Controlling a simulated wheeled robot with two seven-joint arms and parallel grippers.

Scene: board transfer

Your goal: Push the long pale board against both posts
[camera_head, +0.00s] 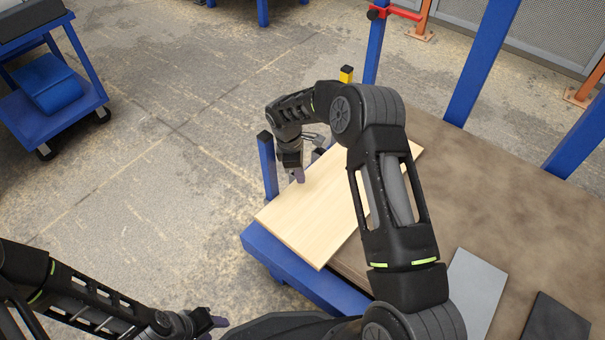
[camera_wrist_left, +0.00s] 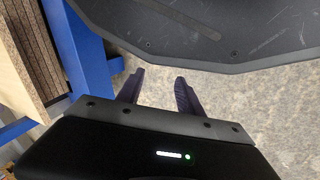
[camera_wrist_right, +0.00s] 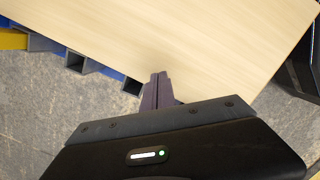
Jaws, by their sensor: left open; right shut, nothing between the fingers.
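The long pale board (camera_head: 322,205) lies at an angle on the brown-topped table (camera_head: 505,215), its near-left end at the blue frame. One blue post with a black cap (camera_head: 268,165) stands close beside its left edge; I cannot tell if they touch. A post with a yellow cap (camera_head: 346,74) stands further back, mostly hidden by my right arm. My right gripper (camera_head: 299,176) is shut and empty at the board's left part; its fingers overlap the board edge in the right wrist view (camera_wrist_right: 157,90). My left gripper (camera_head: 215,325) is open and empty, low and away from the board.
A grey plate (camera_head: 470,290) and a black plate (camera_head: 556,322) lie on the table at the right. Blue uprights (camera_head: 483,62) rise along the table's far side. A blue cart (camera_head: 45,105) stands at the far left. The floor between is clear.

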